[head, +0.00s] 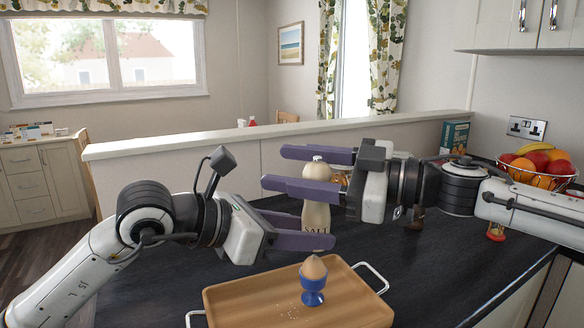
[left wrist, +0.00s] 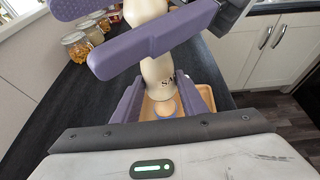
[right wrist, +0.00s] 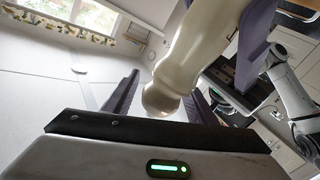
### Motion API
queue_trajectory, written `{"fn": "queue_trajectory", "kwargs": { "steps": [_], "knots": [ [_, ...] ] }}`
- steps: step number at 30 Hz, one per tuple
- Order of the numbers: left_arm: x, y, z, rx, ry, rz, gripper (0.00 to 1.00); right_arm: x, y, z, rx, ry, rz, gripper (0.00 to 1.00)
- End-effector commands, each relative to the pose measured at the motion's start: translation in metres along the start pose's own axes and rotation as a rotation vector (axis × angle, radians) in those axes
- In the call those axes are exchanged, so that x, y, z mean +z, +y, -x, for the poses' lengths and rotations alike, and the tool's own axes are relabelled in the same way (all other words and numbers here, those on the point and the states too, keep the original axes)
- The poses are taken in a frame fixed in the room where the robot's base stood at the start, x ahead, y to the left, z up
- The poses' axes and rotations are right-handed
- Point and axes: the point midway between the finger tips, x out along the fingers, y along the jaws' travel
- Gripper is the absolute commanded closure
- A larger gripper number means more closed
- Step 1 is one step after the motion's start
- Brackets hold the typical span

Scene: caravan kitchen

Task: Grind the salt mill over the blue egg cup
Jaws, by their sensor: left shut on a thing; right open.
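The cream salt mill (head: 316,216), lettered SALT, stands upright in the air above the wooden tray. My left gripper (head: 318,234) is shut on its lower body; a finger hides its base. The blue egg cup (head: 312,291) stands on the tray with a brown egg (head: 313,268) in it, just below the mill. In the left wrist view the egg (left wrist: 166,108) shows beyond the mill (left wrist: 158,72). My right gripper (head: 282,170) is open, its fingers on either side of the mill's top. In the right wrist view the mill's knob (right wrist: 161,101) lies between its fingers, with gaps.
The wooden tray (head: 235,302) has metal handles and a few pale specks on it. A wire fruit bowl (head: 540,178) and a box (head: 454,137) stand at the back right. Jars (left wrist: 76,46) stand on the dark counter (head: 440,262). Its right front is clear.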

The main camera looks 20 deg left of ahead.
Motion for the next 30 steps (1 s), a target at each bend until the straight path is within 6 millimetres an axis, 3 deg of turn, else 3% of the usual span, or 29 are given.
{"fn": "queue_trajectory", "kwargs": {
  "steps": [1,8,19,30],
  "knots": [
    [0.001,0.000,0.000,0.000,-0.003,-0.001,0.83,0.000,0.000,0.000,0.000,0.000,0.000,0.53],
    [0.001,0.000,0.000,0.000,-0.003,-0.001,0.83,0.000,0.000,0.000,0.000,0.000,0.000,0.90],
    [0.001,0.000,0.000,0.000,-0.003,-0.001,0.83,0.001,0.002,-0.001,0.061,-0.024,-0.001,0.90],
    [0.001,-0.001,0.000,-0.002,-0.003,-0.001,0.83,0.004,0.010,0.000,0.325,-0.124,-0.001,0.90]
  ]
}}
